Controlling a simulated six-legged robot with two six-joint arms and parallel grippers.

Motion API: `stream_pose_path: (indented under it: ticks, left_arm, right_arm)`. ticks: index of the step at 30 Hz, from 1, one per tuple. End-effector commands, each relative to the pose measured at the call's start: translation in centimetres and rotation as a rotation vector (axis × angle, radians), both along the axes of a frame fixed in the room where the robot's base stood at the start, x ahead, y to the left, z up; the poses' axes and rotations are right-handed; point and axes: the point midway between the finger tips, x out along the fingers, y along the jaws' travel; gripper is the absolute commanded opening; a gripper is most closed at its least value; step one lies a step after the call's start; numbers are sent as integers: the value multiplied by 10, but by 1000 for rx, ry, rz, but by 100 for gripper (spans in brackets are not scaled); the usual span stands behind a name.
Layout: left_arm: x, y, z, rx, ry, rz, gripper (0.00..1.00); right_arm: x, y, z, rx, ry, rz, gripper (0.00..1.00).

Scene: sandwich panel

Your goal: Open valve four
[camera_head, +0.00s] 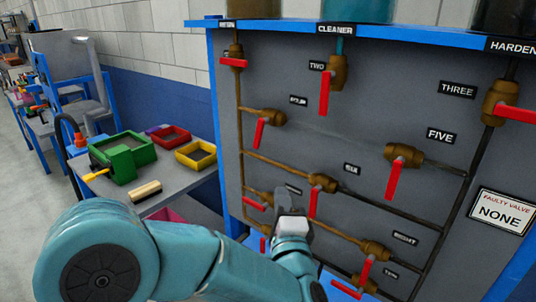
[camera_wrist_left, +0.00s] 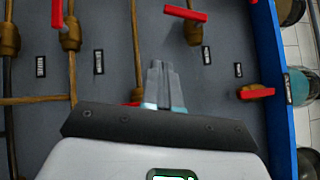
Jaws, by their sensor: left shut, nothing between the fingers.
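The valve panel (camera_head: 340,140) has several brass valves with red lever handles. The label (camera_head: 298,101) by the upper-left branch is too blurred to read surely, but its place between three and five fits valve four. That valve's red handle (camera_head: 259,133) hangs down, across its side pipe. My left gripper (camera_head: 284,201) is shut and empty, in front of the lower-left panel, below and right of that handle. In the left wrist view the closed fingers (camera_wrist_left: 161,82) point at the panel, with a red handle partly hidden behind them. My right gripper is not in view.
Valve six's red handle (camera_head: 313,203) is close to my left gripper, and another red handle (camera_head: 255,202) lies left of it. A sign (camera_head: 500,212) reads "Faulty valve none". A bench (camera_head: 185,181) with green, red and yellow bins stands left of the panel.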

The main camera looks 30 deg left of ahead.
Motion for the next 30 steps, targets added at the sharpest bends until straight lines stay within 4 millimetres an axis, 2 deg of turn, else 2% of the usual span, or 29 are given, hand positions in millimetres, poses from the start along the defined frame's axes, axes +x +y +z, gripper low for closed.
stream_pose_path:
  ticks: [1, 5, 18, 24, 30]
  left_arm:
    - [-2, 2, 7, 9, -5, 13, 0]
    - [7, 10, 12, 17, -3, 23, 0]
    - [78, 62, 27, 17, -1, 18, 0]
    - [78, 89, 34, 15, -2, 15, 0]
    - [79, 97, 35, 15, -1, 12, 0]
  right_arm:
    - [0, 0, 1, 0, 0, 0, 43]
    - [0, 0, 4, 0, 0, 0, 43]
    - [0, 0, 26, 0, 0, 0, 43]
    - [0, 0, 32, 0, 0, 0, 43]
    - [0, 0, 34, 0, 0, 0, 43]
